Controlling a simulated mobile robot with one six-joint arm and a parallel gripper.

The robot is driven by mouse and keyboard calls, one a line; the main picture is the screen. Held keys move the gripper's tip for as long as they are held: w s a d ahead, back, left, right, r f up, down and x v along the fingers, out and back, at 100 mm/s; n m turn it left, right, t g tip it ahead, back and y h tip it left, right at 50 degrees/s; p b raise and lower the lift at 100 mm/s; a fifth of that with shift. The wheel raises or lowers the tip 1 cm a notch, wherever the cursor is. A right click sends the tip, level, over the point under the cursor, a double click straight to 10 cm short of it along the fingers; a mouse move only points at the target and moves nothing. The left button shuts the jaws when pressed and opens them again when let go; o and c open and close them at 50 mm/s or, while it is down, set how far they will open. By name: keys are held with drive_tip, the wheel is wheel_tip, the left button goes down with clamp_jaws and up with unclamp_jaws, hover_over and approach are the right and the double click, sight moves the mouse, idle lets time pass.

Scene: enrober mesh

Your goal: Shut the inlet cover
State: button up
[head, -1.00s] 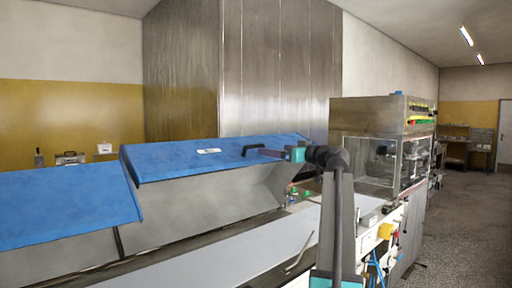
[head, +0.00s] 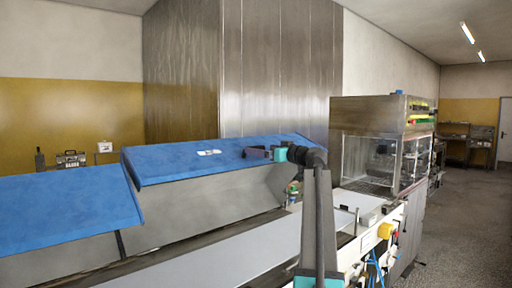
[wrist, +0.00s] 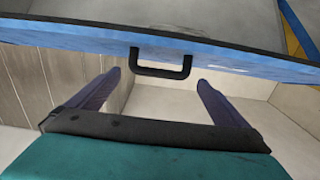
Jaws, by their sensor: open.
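The inlet cover appears to be the right-hand blue cover (head: 190,163), which stands raised and sloping over the conveyor, with an open gap below its front edge. A white label shows on its top. In the wrist view its blue edge (wrist: 240,62) runs across the top, with a black U-shaped handle (wrist: 160,71) on it. My gripper (head: 250,153) is at the cover's right part and hides the handle in the head view. In the wrist view my gripper (wrist: 159,80) is open, with one finger on each side of the handle and apart from it.
A second blue cover (head: 60,210) is on the left. A pale conveyor belt (head: 200,262) runs below the covers. A steel machine with a clear box (head: 370,160) stands at the right. Open floor (head: 470,220) lies beyond it on the right.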

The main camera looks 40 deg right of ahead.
drive_tip(key=shift+w+d+p, duration=0.15)
drive_tip(key=shift+w+p, duration=0.2)
drive_tip(key=shift+w, duration=1.15)
drive_tip(key=shift+w+d+p, duration=0.1)
drive_tip(key=shift+w+p, duration=0.25)
drive_tip(key=shift+w, duration=1.1)
